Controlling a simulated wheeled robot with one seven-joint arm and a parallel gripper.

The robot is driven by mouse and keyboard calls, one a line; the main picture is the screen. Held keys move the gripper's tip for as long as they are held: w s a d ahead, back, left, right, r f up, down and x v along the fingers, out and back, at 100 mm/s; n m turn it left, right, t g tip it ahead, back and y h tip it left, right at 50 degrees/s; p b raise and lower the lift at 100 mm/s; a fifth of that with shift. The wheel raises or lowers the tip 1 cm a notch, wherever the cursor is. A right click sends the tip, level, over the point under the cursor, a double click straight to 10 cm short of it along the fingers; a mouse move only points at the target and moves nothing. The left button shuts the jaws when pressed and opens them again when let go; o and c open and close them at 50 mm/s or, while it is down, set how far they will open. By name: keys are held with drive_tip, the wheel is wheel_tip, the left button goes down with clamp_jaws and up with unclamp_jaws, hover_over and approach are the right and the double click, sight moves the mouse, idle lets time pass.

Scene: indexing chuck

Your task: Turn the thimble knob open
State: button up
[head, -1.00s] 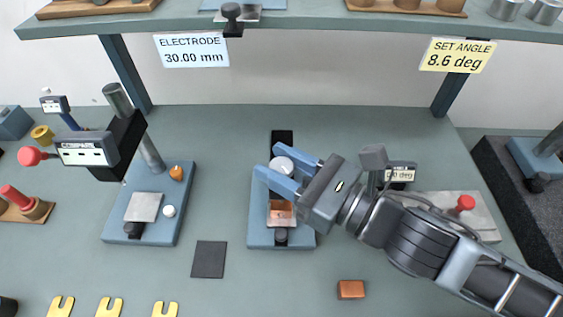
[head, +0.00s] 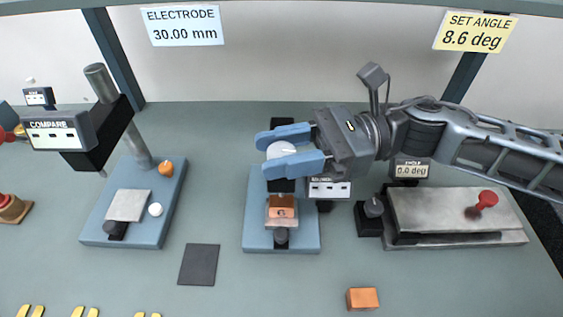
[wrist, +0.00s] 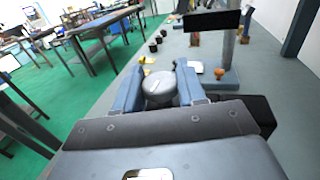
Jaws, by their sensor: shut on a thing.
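The thimble knob (head: 281,150) is a pale round knob on top of a dark device standing on a blue base (head: 256,222). My gripper (head: 285,148) reaches in from the right, one blue finger on each side of the knob, and is shut on it. In the wrist view the grey knob (wrist: 159,88) sits between the two blue fingers (wrist: 158,88), a light line on its top. A copper block (head: 282,208) sits on the same base below the knob. The device's display (head: 329,189) is partly hidden by my gripper.
A comparator stand (head: 172,195) with a COMPARE display is on the left. A metal angle plate (head: 450,212) with a red knob and 0.0 deg display is on the right. A loose copper block (head: 362,299) and dark pad (head: 199,264) lie in front.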

drive_tip(key=shift+f+n+g+h+b, duration=0.3)
drive_tip(key=shift+n+g+b, duration=0.35)
drive_tip(key=shift+g, duration=0.25)
drive_tip(key=shift+r+g, duration=0.15)
drive_tip(key=shift+g, duration=0.15)
drive_tip(key=o, duration=1)
drive_tip(key=shift+r, duration=0.1)
drive_tip(key=b+v, duration=0.2)
drive_tip(key=v, duration=0.4)
drive_tip(key=shift+w+d, duration=0.2)
drive_tip(key=shift+d, duration=0.1)
drive_tip(key=shift+w+d, duration=0.2)
drive_tip(key=shift+d, duration=0.35)
